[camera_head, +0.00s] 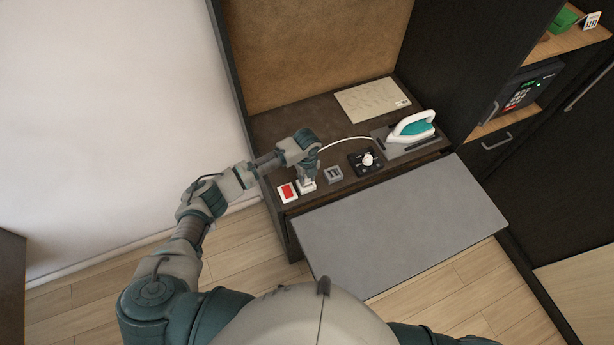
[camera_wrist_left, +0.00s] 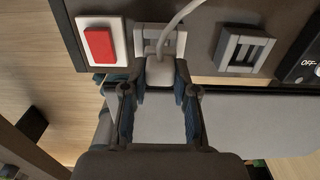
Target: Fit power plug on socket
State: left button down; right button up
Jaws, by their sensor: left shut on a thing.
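My left gripper (camera_head: 307,181) points down at the front left of the dark counter. In the left wrist view its two fingers (camera_wrist_left: 160,80) are shut on the sides of a pale grey plug (camera_wrist_left: 160,70). A white cord (camera_wrist_left: 180,19) runs from the plug. A white square socket (camera_wrist_left: 176,41) lies right behind the plug, partly covered by it; it also shows under the gripper in the head view (camera_head: 306,188). I cannot tell whether the plug is seated in it or just over it. My right gripper is not in view.
A red switch (camera_head: 287,192) lies left of the socket. A grey slotted block (camera_head: 333,174) and a black dial panel (camera_head: 360,168) lie to its right. A white and teal iron (camera_head: 414,127) rests on a plate further right. A grey board (camera_head: 400,222) extends in front.

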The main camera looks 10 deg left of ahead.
pick_arm(q)
jog(key=shift+f+b, duration=0.55)
jog(key=shift+f, duration=0.45)
jog(key=c, duration=0.8)
grip_release()
jog(key=shift+r, duration=0.1)
notch_tip(320, 180, up, 12)
jog(key=shift+f, duration=0.1)
